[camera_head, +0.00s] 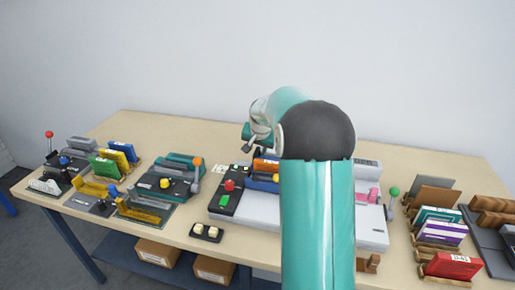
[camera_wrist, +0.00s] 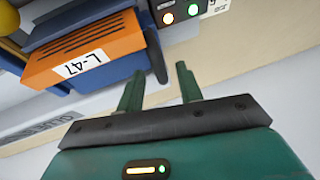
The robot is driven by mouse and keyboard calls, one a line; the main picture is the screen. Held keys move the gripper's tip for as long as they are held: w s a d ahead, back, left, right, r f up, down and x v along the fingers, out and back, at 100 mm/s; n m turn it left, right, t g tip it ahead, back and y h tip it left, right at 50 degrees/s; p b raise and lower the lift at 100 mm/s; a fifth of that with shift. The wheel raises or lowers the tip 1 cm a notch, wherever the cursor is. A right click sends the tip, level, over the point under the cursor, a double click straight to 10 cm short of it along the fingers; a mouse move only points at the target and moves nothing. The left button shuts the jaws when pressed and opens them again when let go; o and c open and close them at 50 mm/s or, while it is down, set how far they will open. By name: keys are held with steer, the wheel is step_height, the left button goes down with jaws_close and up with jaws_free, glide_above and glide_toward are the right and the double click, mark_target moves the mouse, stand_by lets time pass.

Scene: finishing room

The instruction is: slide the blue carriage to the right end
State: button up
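The blue carriage (camera_head: 263,186) stands on a long grey machine bed in the middle of the table, partly hidden behind my arm. An orange block (camera_head: 265,166) sits in it. In the wrist view the carriage (camera_wrist: 85,27) fills the upper left, with the orange block (camera_wrist: 88,50) labelled L-47 on it. My gripper (camera_wrist: 158,84) shows two green fingers standing apart with nothing between them. The carriage lies to the left of the fingers there, with a small gap. In the head view my gripper (camera_head: 254,140) is above and behind the carriage.
A black control panel (camera_head: 230,190) with red and green buttons is at the bed's left end. A green-knobbed lever (camera_head: 394,192) stands right of the bed. Several fixtures crowd the left. A red box (camera_head: 453,265) and racks stand right. My arm hides the bed's middle.

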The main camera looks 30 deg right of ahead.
jaws_close()
steer(key=s+d, duration=1.8)
steer(key=s, duration=0.3)
steer(key=shift+d, duration=0.25)
steer(key=shift+d+f, duration=0.1)
jaws_free()
steer(key=shift+s+d, duration=0.1)
